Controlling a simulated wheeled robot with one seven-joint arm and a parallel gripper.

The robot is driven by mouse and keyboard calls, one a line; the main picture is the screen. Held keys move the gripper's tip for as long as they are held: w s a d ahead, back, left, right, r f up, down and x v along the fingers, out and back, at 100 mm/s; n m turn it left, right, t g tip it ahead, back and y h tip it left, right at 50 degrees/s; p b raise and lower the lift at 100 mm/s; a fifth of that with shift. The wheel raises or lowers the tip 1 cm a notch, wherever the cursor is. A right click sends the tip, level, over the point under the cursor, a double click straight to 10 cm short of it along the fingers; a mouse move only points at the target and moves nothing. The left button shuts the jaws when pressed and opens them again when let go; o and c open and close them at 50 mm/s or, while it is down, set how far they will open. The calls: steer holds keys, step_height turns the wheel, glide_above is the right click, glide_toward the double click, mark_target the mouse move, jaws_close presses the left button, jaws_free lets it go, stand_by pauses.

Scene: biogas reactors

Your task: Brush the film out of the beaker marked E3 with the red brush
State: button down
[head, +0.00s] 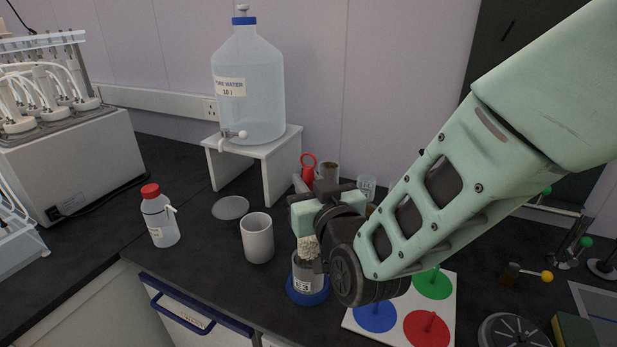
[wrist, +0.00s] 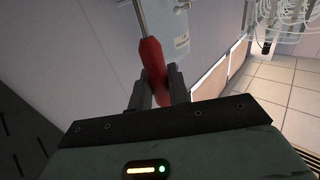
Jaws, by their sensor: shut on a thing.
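My gripper (wrist: 158,88) is shut on the red handle (wrist: 153,65) of the brush, whose thin metal shaft runs up out of the wrist view.
A grey-white cup (head: 257,240) stands just left of the beaker, and a red-capped bottle (head: 158,216) farther left. Behind are a white stand (head: 255,150) with a water jug (head: 248,90), and another beaker (head: 327,172). A board with coloured discs (head: 385,335) lies at right.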

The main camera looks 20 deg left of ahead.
steer(key=shift+f+b, duration=4.1)
steer(key=shift+f, duration=0.3)
steer(key=shift+r, duration=0.15)
